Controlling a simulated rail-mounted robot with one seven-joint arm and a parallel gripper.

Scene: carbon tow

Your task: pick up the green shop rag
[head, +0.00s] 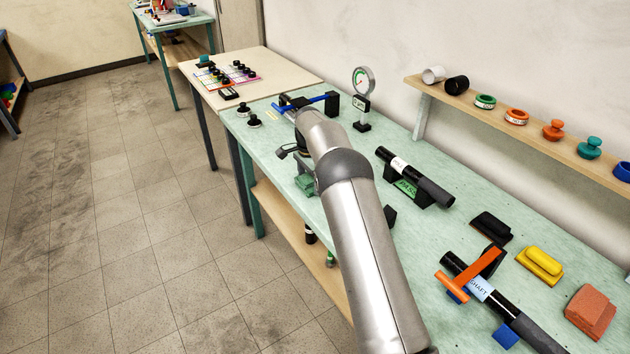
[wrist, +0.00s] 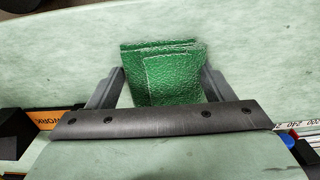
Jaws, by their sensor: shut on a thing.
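The green shop rag (wrist: 168,72) is a folded, textured green stack, seen between the two grey fingers of my gripper (wrist: 160,85) in the wrist view. My gripper is shut on it. The dark bar of the gripper hides the rag's near edge. In the head view a green piece (head: 305,184) shows beside my arm's far end, at the front edge of the green bench. My arm hides much of the gripper there, and I cannot tell from the wrist view how high the rag is above the bench.
On the bench (head: 400,240), a dial gauge (head: 362,97) stands behind my arm. A black cylinder on a PASS stand (head: 415,178) and a shaft with an orange clamp (head: 485,285) lie to the right. A shelf (head: 510,130) holds rings and knobs. A pale table (head: 270,62) adjoins beyond.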

